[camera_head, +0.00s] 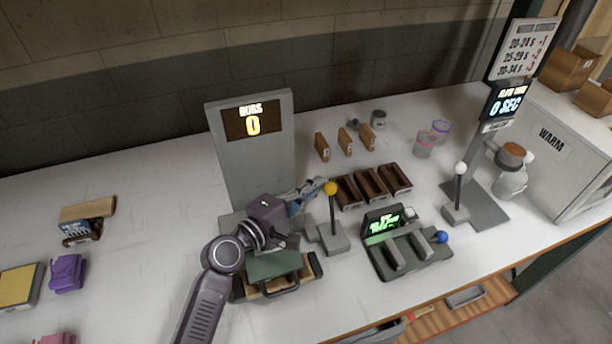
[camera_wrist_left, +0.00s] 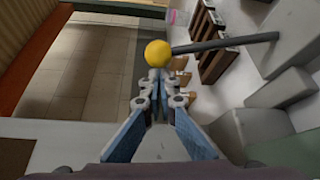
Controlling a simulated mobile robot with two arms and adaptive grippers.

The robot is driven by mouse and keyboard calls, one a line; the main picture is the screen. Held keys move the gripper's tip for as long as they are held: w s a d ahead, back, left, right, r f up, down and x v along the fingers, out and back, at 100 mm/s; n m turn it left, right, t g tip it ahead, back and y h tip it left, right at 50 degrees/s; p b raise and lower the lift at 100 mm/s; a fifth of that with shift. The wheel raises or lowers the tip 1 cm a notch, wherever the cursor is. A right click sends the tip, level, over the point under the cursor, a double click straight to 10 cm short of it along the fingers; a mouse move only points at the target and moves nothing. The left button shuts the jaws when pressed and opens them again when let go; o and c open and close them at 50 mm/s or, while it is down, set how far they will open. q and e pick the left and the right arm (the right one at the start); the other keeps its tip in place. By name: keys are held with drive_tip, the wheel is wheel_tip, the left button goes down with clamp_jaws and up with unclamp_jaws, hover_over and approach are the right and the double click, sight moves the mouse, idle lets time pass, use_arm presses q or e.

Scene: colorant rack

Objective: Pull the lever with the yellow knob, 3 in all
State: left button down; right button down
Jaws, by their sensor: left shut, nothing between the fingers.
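The lever with the yellow knob (camera_head: 330,188) stands upright on a grey base (camera_head: 333,238) near the middle of the table. In the left wrist view the yellow knob (camera_wrist_left: 158,54) shows just beyond the fingertips, with its dark rod running to the right. My left gripper (camera_head: 318,189) comes in from the left and is shut and empty, its tips right beside the knob. Whether they touch it I cannot tell. A grey panel (camera_head: 225,140) behind reads 0. My right gripper is not in view.
Brown trays (camera_head: 372,185) stand just right of the lever. A device with a green screen (camera_head: 383,222) and a blue knob (camera_head: 441,236) is in front right. A white-knobbed lever (camera_head: 459,182) stands farther right.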

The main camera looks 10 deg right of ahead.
use_arm(q)
drive_tip(key=shift+s+d, duration=0.1)
drive_tip(key=shift+s, duration=0.1)
idle(0.3)
